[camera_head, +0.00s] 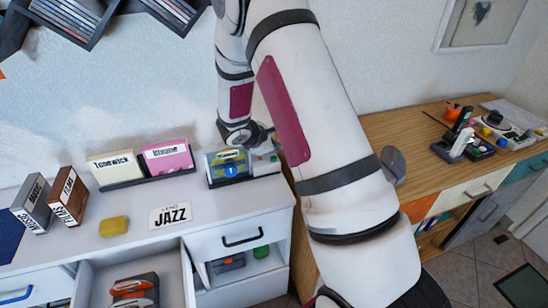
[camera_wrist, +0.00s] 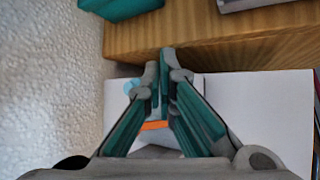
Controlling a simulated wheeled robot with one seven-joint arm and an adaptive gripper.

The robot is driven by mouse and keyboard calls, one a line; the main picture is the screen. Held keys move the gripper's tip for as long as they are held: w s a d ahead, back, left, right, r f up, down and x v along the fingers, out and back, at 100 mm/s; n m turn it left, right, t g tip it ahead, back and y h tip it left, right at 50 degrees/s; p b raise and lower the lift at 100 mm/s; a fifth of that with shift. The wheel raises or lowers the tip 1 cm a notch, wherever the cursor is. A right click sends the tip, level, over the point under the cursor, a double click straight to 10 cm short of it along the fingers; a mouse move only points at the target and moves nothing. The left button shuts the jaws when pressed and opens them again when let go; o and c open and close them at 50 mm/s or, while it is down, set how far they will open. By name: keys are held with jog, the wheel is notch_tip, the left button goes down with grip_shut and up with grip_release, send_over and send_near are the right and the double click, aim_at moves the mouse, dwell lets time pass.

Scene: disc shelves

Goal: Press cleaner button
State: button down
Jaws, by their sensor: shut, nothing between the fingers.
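My gripper (camera_wrist: 165,62) is shut and empty, its fingertips together in the wrist view. It points down over the right end of the white cabinet top (camera_wrist: 270,110), near the wooden counter. A pale device with an orange strip (camera_wrist: 155,126) shows under and between the fingers, with a light blue part at its left. It is mostly hidden, and I cannot make out a button or tell whether the fingertips touch it.
Yellow (camera_head: 112,167) and pink (camera_head: 167,158) cases stand in a rack to the left. A JAZZ sign (camera_head: 170,215) and yellow sponge (camera_head: 114,227) lie in front. An open drawer (camera_head: 175,280) juts forward. The wooden counter (camera_head: 405,135) holds items at its far right.

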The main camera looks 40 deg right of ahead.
aim_at(275, 159)
jog(key=shift+r+p, duration=0.8)
jog(key=shift+r, duration=1.4)
jog(key=shift+r, duration=0.15)
jog(key=s+a+r+m+y, duration=0.1)
jog(key=s+a+r+m, duration=0.3)
jog(key=s+r, duration=0.4)
jog(key=s+a+r+m+y, duration=0.1)
jog(key=s+a+r+m, duration=0.25)
jog(key=s+r, duration=0.45)
jog(key=s+a+r+m+t+y, duration=0.1)
jog(key=s+a+r+m+y, duration=0.1)
jog(key=s+a, duration=0.5)
jog(key=s+a+r+m+t+y, duration=0.1)
jog(key=s+a+r+m+y, duration=0.2)
jog(key=s+a+r, duration=0.3)
jog(key=shift+s+a+r+y, duration=0.2)
jog(key=shift+s+a+y, duration=0.6)
jog(key=shift+s, duration=0.3)
jog(key=shift+w+d+m, duration=0.1)
jog(key=shift+m, duration=0.15)
